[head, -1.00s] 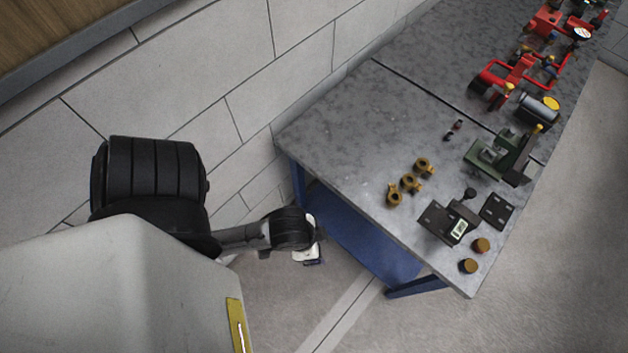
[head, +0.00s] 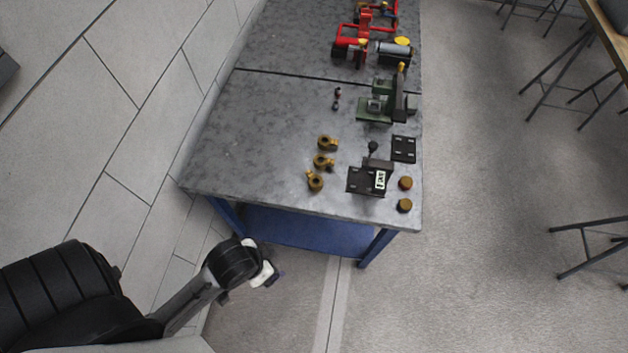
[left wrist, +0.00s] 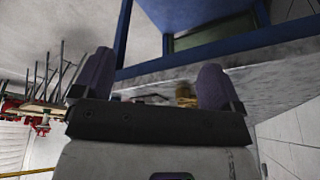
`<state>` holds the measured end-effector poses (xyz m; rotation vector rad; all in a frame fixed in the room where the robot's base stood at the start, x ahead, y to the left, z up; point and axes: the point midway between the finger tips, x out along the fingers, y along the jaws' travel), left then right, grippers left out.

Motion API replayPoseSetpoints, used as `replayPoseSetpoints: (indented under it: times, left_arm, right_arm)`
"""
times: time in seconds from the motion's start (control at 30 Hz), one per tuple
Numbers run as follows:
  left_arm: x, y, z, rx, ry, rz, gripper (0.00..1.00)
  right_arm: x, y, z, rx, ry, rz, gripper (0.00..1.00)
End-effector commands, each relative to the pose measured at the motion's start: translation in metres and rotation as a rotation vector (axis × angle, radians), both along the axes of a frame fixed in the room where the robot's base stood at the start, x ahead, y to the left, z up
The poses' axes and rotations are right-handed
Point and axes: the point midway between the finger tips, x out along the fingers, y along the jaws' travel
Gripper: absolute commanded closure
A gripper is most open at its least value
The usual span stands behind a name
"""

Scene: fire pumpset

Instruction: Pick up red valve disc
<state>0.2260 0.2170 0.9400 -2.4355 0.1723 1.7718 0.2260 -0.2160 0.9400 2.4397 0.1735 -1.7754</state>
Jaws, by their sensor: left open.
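No red valve disc can be told for certain. A small dark piece with a reddish part (head: 337,97) lies alone near the middle of the grey table (head: 260,130), too small to make out. My left gripper (head: 268,275) is off the near end of the table, over the floor, well apart from that piece. In the left wrist view its two purple-grey fingers (left wrist: 156,72) stand wide apart with nothing held between them. My right gripper is not in view.
Brass fittings (head: 323,161), a black fixture (head: 368,180), a dark plate (head: 403,149) and two brass caps (head: 405,183) sit near the near end. A green vise-like device (head: 375,107) and red pipework (head: 350,45) stand farther back. The table's left part is clear.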

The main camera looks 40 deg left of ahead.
Motion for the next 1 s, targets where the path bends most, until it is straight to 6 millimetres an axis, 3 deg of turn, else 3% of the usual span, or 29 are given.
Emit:
replayPoseSetpoints:
  times: [0.27, 0.47, 0.73, 0.87, 1.0]
  left_arm:
    - [0.0, 0.0, 0.0, 0.0, 0.0, 0.0, 0.09]
    - [0.0, 0.0, 0.0, 0.0, 0.0, 0.0, 0.27]
    - [0.006, 0.0, 0.003, 0.001, -0.013, 0.0, 0.27]
    - [0.037, 0.0, 0.021, 0.001, -0.092, -0.001, 0.27]
    - [0.1, 0.006, 0.067, 0.023, -0.261, -0.013, 0.27]
  right_arm:
    - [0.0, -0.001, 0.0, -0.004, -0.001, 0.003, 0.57]
    - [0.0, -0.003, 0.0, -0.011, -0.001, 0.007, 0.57]
    - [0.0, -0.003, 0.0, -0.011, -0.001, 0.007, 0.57]
    - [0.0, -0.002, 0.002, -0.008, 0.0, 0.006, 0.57]
    - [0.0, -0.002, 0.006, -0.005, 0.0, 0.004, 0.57]
